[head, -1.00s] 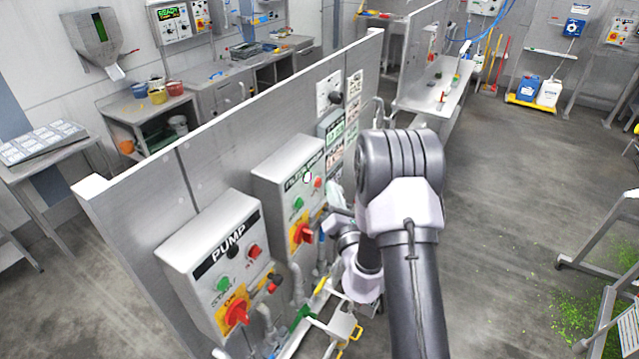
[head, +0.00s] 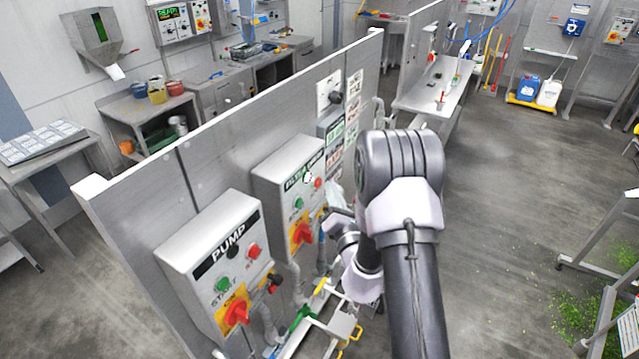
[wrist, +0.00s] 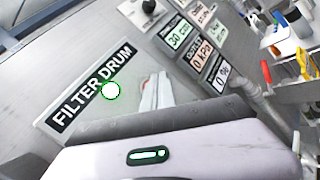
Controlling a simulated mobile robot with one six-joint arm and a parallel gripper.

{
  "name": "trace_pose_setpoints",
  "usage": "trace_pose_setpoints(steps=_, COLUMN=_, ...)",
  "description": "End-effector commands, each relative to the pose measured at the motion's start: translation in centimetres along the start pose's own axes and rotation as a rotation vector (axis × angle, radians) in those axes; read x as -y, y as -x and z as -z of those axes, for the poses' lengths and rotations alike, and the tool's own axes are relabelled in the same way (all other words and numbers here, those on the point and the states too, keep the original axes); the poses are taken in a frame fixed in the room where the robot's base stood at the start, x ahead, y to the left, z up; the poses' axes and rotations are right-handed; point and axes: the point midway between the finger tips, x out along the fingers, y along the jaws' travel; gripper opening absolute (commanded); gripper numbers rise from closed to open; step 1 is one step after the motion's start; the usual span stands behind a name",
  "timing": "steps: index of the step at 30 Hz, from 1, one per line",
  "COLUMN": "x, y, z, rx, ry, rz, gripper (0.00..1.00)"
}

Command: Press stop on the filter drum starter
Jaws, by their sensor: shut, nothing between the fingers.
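The filter drum starter (head: 285,168) is a grey box on the partition panel, behind the pump box. Its red stop button (head: 318,183) sits right of the green start button (head: 299,203), above a red-and-yellow rotary switch (head: 302,234). My gripper (head: 335,196) is shut and empty, just right of the stop button; contact cannot be told. In the wrist view, the FILTER DRUM label (wrist: 92,90) and a white lamp (wrist: 111,90) show. My pale fingers (wrist: 150,93) lie beside the lamp, with some red at their edge. My gripper body hides the lower box face and its buttons.
The pump box (head: 212,262) stands nearer, with its own red stop button (head: 253,251). Beyond the starter, the panel carries a dark knob (head: 335,97) and several readout displays (head: 335,130). Pipes run below the boxes. Open floor lies right of my arm.

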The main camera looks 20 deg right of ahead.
Motion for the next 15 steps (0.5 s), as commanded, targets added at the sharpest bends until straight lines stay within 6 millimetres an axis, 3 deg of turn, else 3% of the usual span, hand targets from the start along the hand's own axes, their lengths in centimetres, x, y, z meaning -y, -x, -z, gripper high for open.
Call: trace_pose_setpoints(steps=15, x=-0.43, y=-0.59, z=0.44, rx=0.0, ry=0.0, rz=0.0, gripper=0.0)
